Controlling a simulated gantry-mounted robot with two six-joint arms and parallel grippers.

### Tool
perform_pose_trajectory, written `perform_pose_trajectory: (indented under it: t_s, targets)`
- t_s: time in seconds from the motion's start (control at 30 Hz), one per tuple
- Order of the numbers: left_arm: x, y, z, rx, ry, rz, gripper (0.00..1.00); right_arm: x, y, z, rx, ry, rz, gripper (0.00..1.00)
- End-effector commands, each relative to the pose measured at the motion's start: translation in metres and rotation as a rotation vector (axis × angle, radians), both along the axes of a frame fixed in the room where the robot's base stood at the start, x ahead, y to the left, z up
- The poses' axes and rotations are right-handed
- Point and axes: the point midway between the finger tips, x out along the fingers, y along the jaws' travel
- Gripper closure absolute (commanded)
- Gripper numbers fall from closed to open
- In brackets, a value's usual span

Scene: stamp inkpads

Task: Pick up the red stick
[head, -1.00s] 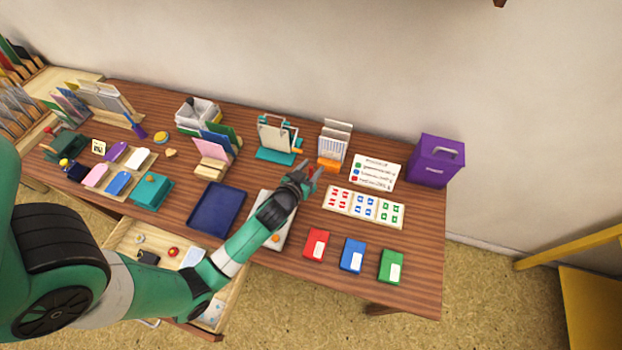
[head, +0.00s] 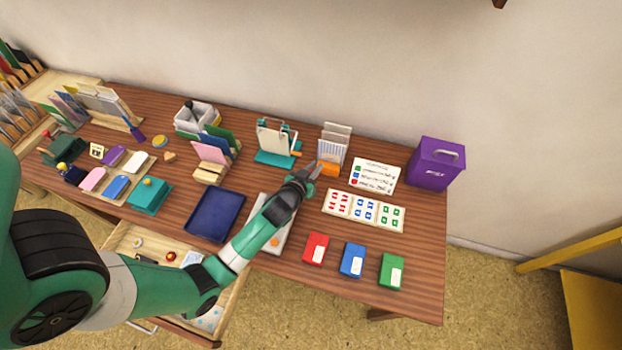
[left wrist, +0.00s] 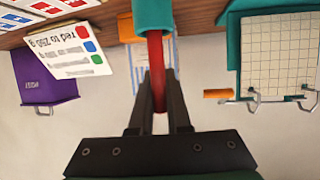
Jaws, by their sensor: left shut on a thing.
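The red stick (left wrist: 169,50) shows in the left wrist view as a narrow red strip between my left fingers. My left gripper (left wrist: 159,75) is shut on it. A teal piece (left wrist: 152,14) is at the stick's upper end in that view; I cannot tell whether it is joined to the stick. In the head view my left gripper (head: 314,171) is over the back middle of the table, just in front of the orange-based card holder (head: 328,169). The stick cannot be made out there. My right gripper is not in view.
A teal stand with a grid plate (head: 275,143) is left of the gripper. The sign card (head: 373,175) and purple box (head: 436,165) are to the right. Red (head: 316,248), blue (head: 352,260) and green (head: 391,271) pads lie in front.

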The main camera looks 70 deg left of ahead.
Motion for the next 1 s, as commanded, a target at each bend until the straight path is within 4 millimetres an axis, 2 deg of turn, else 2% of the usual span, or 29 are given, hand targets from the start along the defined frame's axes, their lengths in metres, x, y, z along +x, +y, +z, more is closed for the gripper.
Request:
perform_pose_trajectory:
  t_s: [0.17,0.27,0.5,0.6,0.7,0.93,0.97,1.0]
  targets:
    - [0.0,0.0,0.007,0.0,-0.001,0.0,1.0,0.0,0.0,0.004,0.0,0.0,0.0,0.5]
    - [0.0,0.0,0.025,0.002,-0.003,0.001,1.0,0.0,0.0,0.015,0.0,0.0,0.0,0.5]
    - [0.0,0.001,0.081,0.001,-0.003,0.002,1.0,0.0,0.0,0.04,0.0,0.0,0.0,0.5]
    - [0.0,0.001,0.095,0.001,-0.002,0.001,1.0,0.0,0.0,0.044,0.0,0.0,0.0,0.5]
    - [0.0,0.0,0.101,0.001,-0.001,0.002,1.0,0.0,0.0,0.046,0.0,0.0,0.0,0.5]
    - [0.0,0.0,0.1,0.001,0.0,0.002,1.0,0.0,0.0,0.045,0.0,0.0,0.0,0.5]
    - [0.0,0.0,0.1,0.001,0.0,0.002,0.89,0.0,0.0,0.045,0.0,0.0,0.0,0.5]
    - [0.0,0.0,0.1,0.001,0.0,0.002,0.96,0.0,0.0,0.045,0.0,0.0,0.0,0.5]
